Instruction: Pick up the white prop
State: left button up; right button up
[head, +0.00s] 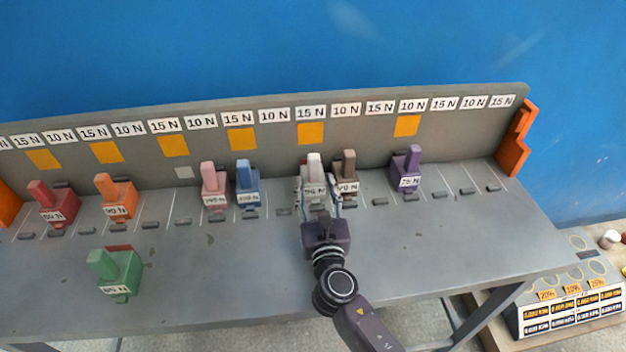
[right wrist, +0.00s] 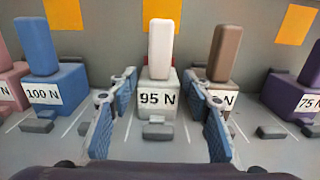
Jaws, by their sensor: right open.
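The white prop (head: 314,172) stands upright on the grey table in the row of props, with a block base labelled 95 N and a tall narrow post. It shows in the middle of the right wrist view (right wrist: 160,60). My right gripper (head: 319,197) is open in front of it, and its two fingers show in the right wrist view (right wrist: 160,108) on either side of the base, with gaps between. The right finger overlaps the brown prop's label in that view. My left gripper does not show.
The brown prop (head: 348,170) stands close on the right, and the blue prop (head: 247,180) is farther left. Pink, orange, red and purple props share the row. A green prop (head: 117,270) stands nearer the front edge. A grey back panel (head: 380,128) rises behind.

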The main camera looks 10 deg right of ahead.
aim_at(313, 174)
jog(key=w, duration=0.4)
jog(key=shift+w+a+f, duration=0.15)
jog(key=shift+w+f, duration=0.05)
jog(key=shift+w, duration=0.1)
jog(key=shift+r, duration=0.1)
jog(key=c, duration=1.1)
